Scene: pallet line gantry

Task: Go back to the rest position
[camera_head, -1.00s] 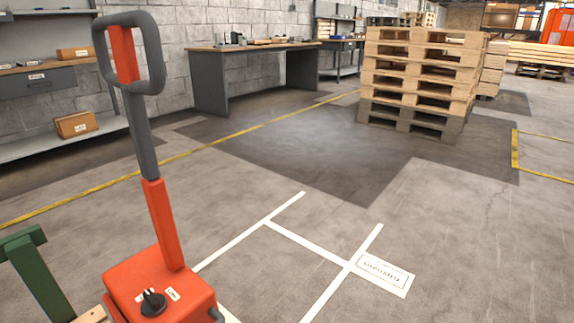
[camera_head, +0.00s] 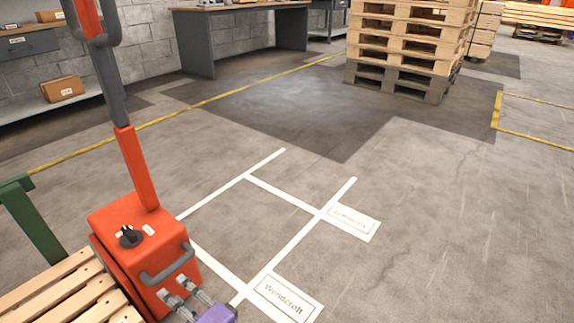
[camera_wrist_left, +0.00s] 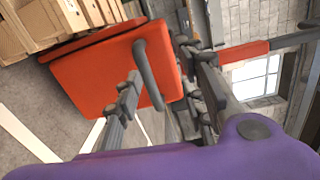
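My left gripper (camera_head: 174,287) is at the bottom of the head view, with a purple wrist behind it. Its two grey fingers are apart, with nothing seen held between them. It is close to the grey bar handle (camera_head: 168,266) on the front of an orange pallet-truck body (camera_head: 120,222). In the left wrist view the gripper (camera_wrist_left: 158,66) shows its fingers spread, with the grey bar handle (camera_wrist_left: 152,76) in the gap between them or just beyond. I cannot tell whether they touch it. My right gripper is in neither view.
A wooden pallet (camera_head: 60,290) and a green post (camera_head: 32,222) are beside the orange body. White floor lines and label plates (camera_head: 287,298) lie to the right. A pallet stack (camera_head: 408,45), a workbench (camera_head: 240,12) and a shelf (camera_head: 55,110) stand farther back. The floor at right is clear.

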